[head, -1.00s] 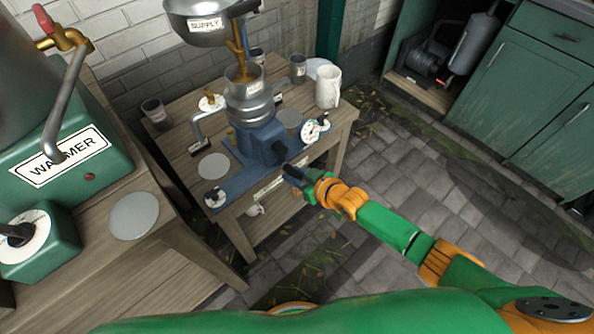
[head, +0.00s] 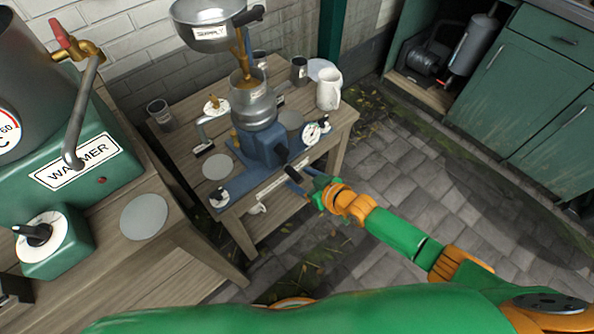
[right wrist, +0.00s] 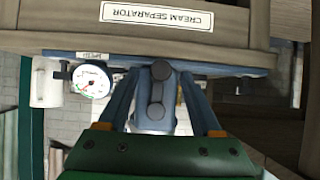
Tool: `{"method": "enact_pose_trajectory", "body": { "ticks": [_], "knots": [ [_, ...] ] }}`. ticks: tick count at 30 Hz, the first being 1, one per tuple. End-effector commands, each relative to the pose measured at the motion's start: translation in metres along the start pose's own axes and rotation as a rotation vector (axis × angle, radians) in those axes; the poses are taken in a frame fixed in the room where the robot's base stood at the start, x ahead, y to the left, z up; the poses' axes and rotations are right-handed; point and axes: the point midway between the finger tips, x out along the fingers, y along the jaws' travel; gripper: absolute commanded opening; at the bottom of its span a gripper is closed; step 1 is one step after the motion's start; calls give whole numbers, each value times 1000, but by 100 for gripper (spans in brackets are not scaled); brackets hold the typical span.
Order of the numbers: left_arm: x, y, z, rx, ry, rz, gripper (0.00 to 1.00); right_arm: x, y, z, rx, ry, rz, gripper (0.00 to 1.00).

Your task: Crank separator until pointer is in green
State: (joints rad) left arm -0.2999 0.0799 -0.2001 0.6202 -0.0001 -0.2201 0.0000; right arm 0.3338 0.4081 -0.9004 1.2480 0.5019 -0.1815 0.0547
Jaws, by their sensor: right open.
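The cream separator (head: 264,147) stands on a wooden table, with a blue base and a silver bowl on top. Its crank (head: 291,172) with a dark grip points toward me at the front; in the right wrist view the crank (right wrist: 156,92) lies between my fingers. The white gauge (head: 312,133) sits at the base's right end; it also shows in the right wrist view (right wrist: 92,82), with a small green mark, but its pointer is too small to read surely. My right gripper (head: 303,180) is open, its fingers apart on either side of the crank. My left gripper is not in view.
A white jug (head: 328,90) and metal cups (head: 299,70) stand at the table's back. The green warmer (head: 110,180) is at left. Paved floor (head: 400,160) is clear at right.

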Motion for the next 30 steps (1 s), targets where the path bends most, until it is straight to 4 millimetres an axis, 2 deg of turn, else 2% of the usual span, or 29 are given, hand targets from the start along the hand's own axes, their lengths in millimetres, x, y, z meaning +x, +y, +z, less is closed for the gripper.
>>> {"method": "enact_pose_trajectory", "body": {
  "ticks": [1, 12, 27, 29, 30],
  "knots": [
    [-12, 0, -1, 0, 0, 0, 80, -9, 0, -5, 0, -2, 0, 66],
    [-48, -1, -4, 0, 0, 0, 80, -48, 0, -4, 1, -1, 0, 66],
    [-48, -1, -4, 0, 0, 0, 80, -52, 0, 1, 1, -1, 1, 66],
    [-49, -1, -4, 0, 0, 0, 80, -52, 2, 9, 9, -18, 15, 66],
    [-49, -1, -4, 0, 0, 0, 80, -53, 6, 24, 24, -51, 42, 66]
  ]
}}
